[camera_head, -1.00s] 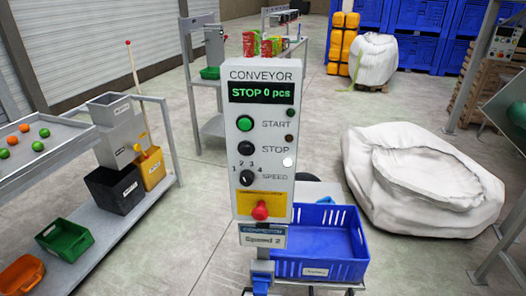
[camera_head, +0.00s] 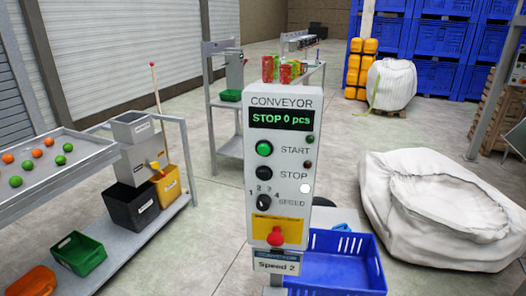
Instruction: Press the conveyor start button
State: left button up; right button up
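The conveyor control panel (camera_head: 281,180) stands upright on a post near the middle of the view. Its green start button (camera_head: 264,149) is at the upper left, beside the word START. The black stop button (camera_head: 264,173) is below it, then the speed knob (camera_head: 263,201) and a red button (camera_head: 276,237) on a yellow plate. The display (camera_head: 282,120) reads "STOP 0 pcs". A label under the panel reads "Speed 2". Neither of my grippers is in view.
A blue crate (camera_head: 352,278) stands behind the panel's foot at the lower right. A large white sack (camera_head: 435,215) lies on the floor to the right. A table with a tray (camera_head: 75,183) of orange and green balls is at the left. Floor between table and panel is clear.

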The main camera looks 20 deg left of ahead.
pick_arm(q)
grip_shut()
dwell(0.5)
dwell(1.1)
